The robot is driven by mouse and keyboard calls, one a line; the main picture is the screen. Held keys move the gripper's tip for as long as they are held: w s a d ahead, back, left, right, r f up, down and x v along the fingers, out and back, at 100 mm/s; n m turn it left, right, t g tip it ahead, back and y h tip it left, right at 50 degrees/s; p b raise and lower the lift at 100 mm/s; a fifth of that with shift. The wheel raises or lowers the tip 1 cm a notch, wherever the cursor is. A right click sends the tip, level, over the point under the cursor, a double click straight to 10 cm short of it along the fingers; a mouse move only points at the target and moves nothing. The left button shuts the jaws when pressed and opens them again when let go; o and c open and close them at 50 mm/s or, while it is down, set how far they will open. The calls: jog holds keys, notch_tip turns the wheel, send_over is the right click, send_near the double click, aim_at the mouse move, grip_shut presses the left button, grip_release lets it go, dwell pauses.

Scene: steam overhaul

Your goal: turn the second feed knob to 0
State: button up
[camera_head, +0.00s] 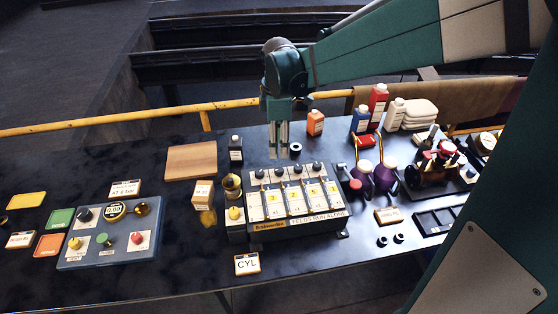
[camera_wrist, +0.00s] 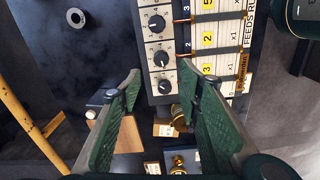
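The feed panel (camera_head: 296,224) stands mid-table with a row of black knobs along its back edge. The second feed knob (camera_head: 279,172) is second from the left. In the wrist view it is the dark knob (camera_wrist: 160,58) on a pale numbered dial, beside the lane marked 2; its exact setting is too small to read surely. My gripper (camera_head: 279,154) points down over the back edge, just above and behind this knob. In the wrist view my gripper (camera_wrist: 160,76) is open and empty, its fingertips on either side of the first and second knobs' area, with no clear contact.
The first knob (camera_wrist: 164,86) and third knob (camera_wrist: 157,23) are close neighbours. A black ring (camera_head: 295,149) lies behind the panel. A brass fitting (camera_head: 232,184) and dark bottle (camera_head: 236,150) stand left. A red-topped lever (camera_head: 354,184) is at the right end.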

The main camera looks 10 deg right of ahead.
aim_at(279, 169)
notch_tip(279, 169, down, 3)
jog(key=m+p, duration=0.7)
jog(key=shift+s, duration=0.15)
jog(key=shift+f, duration=0.1)
jog(key=shift+f, duration=3.85)
jog(key=c, duration=0.9)
